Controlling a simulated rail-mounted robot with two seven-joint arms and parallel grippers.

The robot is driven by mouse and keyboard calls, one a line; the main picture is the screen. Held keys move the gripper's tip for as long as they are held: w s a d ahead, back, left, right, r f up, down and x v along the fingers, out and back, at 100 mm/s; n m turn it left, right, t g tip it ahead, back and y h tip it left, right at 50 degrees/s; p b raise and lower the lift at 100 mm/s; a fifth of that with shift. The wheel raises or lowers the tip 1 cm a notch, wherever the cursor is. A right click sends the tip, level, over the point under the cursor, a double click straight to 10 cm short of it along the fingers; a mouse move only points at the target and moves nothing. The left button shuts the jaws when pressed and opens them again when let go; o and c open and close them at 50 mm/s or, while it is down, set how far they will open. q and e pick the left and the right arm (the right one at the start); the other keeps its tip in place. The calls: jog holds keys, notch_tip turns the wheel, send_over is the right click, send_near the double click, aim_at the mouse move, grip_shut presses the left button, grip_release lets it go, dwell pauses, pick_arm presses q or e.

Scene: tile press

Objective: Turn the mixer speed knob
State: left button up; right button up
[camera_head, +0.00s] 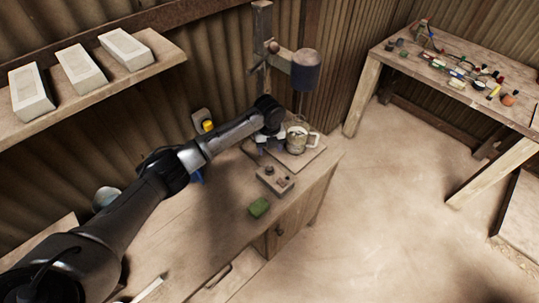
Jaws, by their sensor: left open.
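The mixer (305,72) is a dark cylindrical head on an arm from a wooden post, above a glass jug (297,139). A small wooden box (275,182) with small dark knob-like parts on top sits on the bench in front of the jug. A small reddish round part (274,47) shows near the mixer post. I cannot tell for sure which is the speed knob. My left gripper (268,140) is open, left of the jug and behind the box, apart from the box. Its fingers are small and partly hidden by the wrist. My right gripper is out of view.
The bench (215,225) carries a green block (260,207) near its front edge and a yellow-topped item (207,126) at the back. A shelf (150,75) with pale blocks hangs at upper left. Another table (470,75) with small coloured items stands at right.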

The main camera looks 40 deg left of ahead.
pick_arm(q)
jog(key=shift+r, duration=1.15)
